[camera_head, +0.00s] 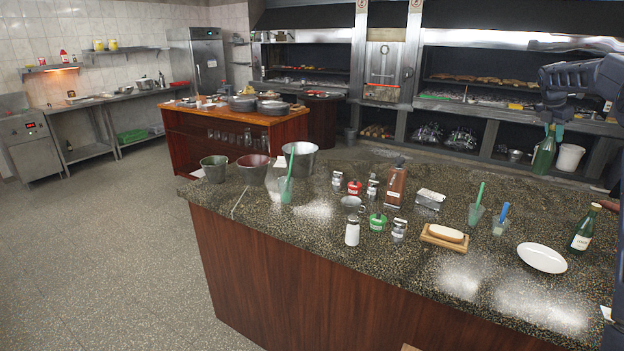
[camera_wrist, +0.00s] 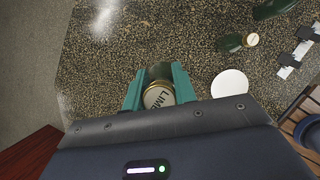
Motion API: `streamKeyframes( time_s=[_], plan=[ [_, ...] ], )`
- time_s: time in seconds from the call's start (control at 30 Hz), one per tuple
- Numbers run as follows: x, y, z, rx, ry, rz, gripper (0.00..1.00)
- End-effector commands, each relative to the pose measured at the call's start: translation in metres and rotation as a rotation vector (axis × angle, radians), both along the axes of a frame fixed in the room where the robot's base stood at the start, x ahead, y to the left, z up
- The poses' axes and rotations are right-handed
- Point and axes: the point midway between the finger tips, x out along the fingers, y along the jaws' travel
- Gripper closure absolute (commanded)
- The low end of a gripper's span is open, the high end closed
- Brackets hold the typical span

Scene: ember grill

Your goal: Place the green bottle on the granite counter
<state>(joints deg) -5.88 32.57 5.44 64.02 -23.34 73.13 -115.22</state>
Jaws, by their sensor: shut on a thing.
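A green bottle (camera_head: 543,155) hangs upright in my gripper (camera_head: 553,130), at the right of the head view. In the wrist view the teal fingers of my gripper (camera_wrist: 157,84) are shut on both sides of the bottle's neck, and its round cap (camera_wrist: 158,97) faces the camera. The speckled dark granite counter (camera_head: 330,240) fills the middle and right of the head view; it also shows below the bottle in the wrist view (camera_wrist: 200,45). The bottle appears raised above the counter; the exact gap cannot be told. A second green bottle (camera_head: 582,232) stands on the counter's right part.
A white plate (camera_head: 542,258) lies left of the standing bottle. A wooden soap-like dish (camera_head: 444,238), cups with brushes (camera_head: 476,214), jars and a brown bottle (camera_head: 395,187) crowd the counter's middle. Its front left stretch (camera_head: 270,222) is fairly clear.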

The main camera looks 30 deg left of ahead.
Motion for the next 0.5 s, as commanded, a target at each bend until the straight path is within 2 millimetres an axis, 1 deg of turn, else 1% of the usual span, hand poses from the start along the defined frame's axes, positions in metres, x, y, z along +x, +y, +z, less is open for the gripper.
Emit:
streamKeyframes(
  time_s=[0.17, 0.2, 0.5],
  plan=[
    [0.0, 0.0, 0.021, 0.001, -0.004, 0.0, 1.0],
    [0.0, 0.0, 0.027, 0.001, -0.005, 0.0, 1.0],
    [0.0, 0.0, 0.048, 0.001, -0.002, 0.0, 1.0]
  ],
)
